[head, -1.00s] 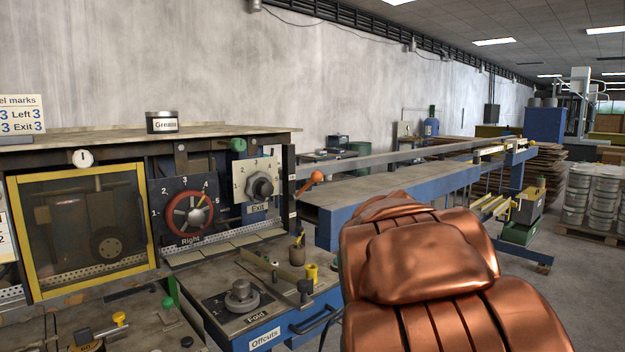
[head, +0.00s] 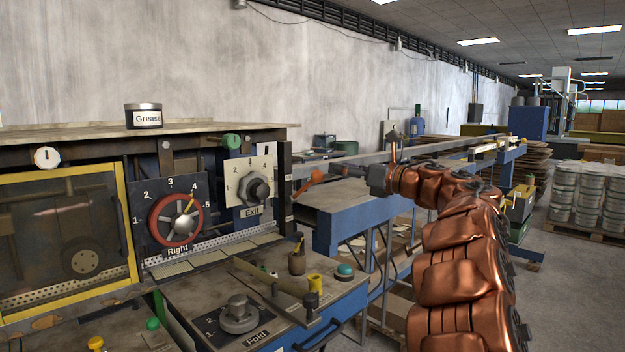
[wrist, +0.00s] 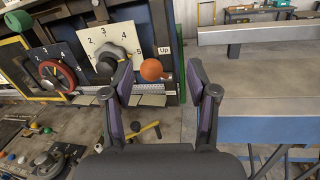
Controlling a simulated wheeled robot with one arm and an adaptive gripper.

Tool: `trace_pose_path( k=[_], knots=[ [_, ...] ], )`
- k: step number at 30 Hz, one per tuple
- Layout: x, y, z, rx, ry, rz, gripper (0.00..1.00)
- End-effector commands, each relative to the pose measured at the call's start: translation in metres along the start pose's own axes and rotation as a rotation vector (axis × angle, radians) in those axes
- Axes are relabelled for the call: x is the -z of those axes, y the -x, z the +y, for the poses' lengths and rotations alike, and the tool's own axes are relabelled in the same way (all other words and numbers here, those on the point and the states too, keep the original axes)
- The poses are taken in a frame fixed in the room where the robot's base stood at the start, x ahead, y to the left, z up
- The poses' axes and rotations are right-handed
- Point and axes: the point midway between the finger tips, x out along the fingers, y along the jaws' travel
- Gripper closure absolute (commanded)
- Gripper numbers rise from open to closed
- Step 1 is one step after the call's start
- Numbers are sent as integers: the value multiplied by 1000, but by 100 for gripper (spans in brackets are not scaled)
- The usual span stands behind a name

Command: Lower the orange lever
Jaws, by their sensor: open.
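The orange lever shows its round knob (head: 316,177) at the right end of the machine's front, on a dark upright plate. In the wrist view the orange knob (wrist: 151,70) appears between my two fingers, nearer the left one, just below an "Up" label (wrist: 163,50). My gripper (head: 340,170) is just right of the knob in the head view. In the wrist view my gripper (wrist: 158,78) is open, its purple-padded fingers apart and holding nothing. I cannot tell how far the fingertips are from the knob in depth.
The Exit dial (head: 257,190) and the red Right dial (head: 175,220) are left of the lever. A blue conveyor frame (head: 345,226) extends behind my gripper.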

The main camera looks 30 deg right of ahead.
Motion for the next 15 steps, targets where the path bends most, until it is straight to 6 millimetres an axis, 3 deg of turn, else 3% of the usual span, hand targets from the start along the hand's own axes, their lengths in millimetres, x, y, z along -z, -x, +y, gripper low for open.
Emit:
trace_pose_path(
  k=[3, 7, 15],
  knots=[
    [20, 12, 3, -67, 53, 53, 41],
    [28, 17, 6, -101, 79, 78, 41],
    [29, -3, 11, -109, 81, 80, 41]
  ],
)
